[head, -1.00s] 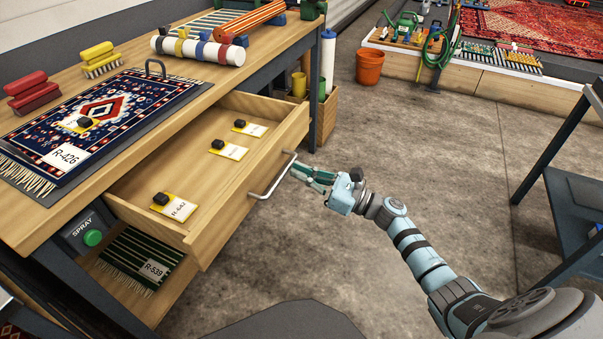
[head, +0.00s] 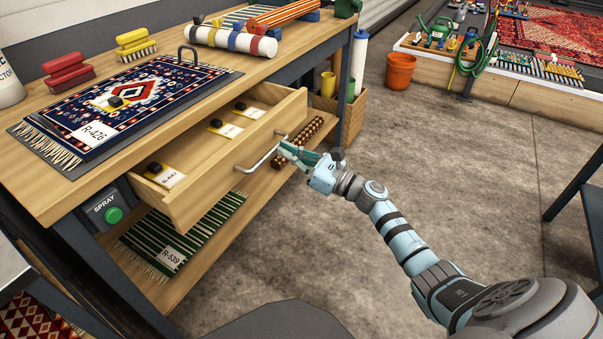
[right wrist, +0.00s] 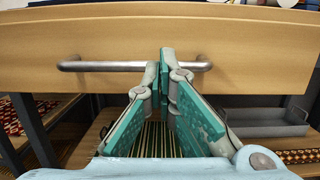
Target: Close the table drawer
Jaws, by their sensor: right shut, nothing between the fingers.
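The wooden table drawer (head: 225,160) stands partly open under the tabletop (head: 60,185). Tags with small black weights lie inside it. Its metal bar handle (head: 262,155) is on the drawer front. My right gripper (head: 287,149) is shut and empty, with its tips at the handle. In the right wrist view the shut green-padded fingers (right wrist: 163,62) reach the handle bar (right wrist: 100,66) near its middle, up against the drawer front (right wrist: 240,45). I cannot tell whether they press on the front. My left gripper is not in view.
A striped rug (head: 190,235) lies on the shelf below the drawer. An orange bucket (head: 400,71) stands on the floor.

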